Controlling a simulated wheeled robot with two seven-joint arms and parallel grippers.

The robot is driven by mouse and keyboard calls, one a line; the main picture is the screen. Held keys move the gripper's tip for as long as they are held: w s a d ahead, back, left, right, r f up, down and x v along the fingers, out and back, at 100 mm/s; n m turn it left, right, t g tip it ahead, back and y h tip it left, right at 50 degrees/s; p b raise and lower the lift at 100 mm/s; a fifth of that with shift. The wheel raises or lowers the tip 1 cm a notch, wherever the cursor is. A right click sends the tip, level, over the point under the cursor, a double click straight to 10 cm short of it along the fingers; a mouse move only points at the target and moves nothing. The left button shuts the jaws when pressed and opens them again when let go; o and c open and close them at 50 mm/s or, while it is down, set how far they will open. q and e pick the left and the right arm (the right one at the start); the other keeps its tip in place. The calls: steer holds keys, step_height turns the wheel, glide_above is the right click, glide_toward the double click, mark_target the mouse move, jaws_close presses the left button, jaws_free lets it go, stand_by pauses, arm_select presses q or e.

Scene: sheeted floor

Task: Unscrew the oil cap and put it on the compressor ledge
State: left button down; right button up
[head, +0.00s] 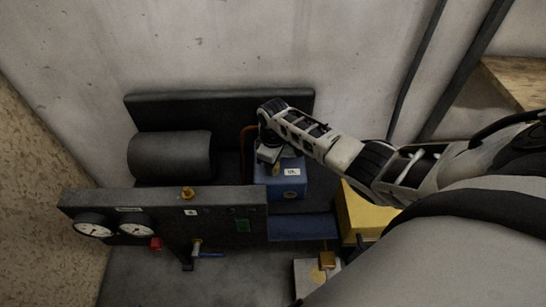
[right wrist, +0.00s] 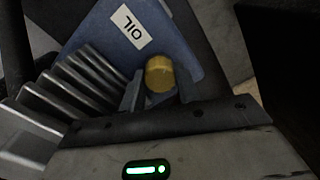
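The blue compressor block (head: 290,186) carries a white label that reads OIL in the right wrist view (right wrist: 131,25). The yellow oil cap (right wrist: 159,73) sits at the block's edge in the right wrist view. My right gripper (right wrist: 160,92) is at the cap, one finger on each side of it; whether both fingers touch it is unclear. In the head view my right gripper (head: 268,158) reaches down over the block and mostly hides the cap. A blue ledge (head: 302,228) lies in front of the block; I cannot tell if it is the compressor ledge. My left gripper is not in view.
A dark panel (head: 165,203) with two gauges (head: 115,225), a red knob (head: 155,244) and a blue-handled valve (head: 207,255) stands at front left. A dark cylinder (head: 168,157) lies behind it. A yellow box (head: 362,212) is under my right arm. The wall is close behind.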

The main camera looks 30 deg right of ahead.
steer(key=n, duration=0.4)
steer(key=shift+w+d, duration=0.1)
steer(key=shift+d, duration=0.05)
steer(key=shift+c, duration=0.4)
steer(key=n, duration=0.4)
steer(key=n+b, duration=0.1)
steer(key=n, duration=0.2)
steer(key=shift+n, duration=0.4)
steer(key=o, duration=0.4)
steer(key=shift+n, duration=0.5)
steer(key=shift+c, duration=0.2)
steer(key=c, duration=0.4)
steer(key=shift+r, duration=0.15)
steer(key=shift+r, duration=0.25)
steer(key=shift+r+p, duration=0.55)
steer(key=shift+r, duration=1.55)
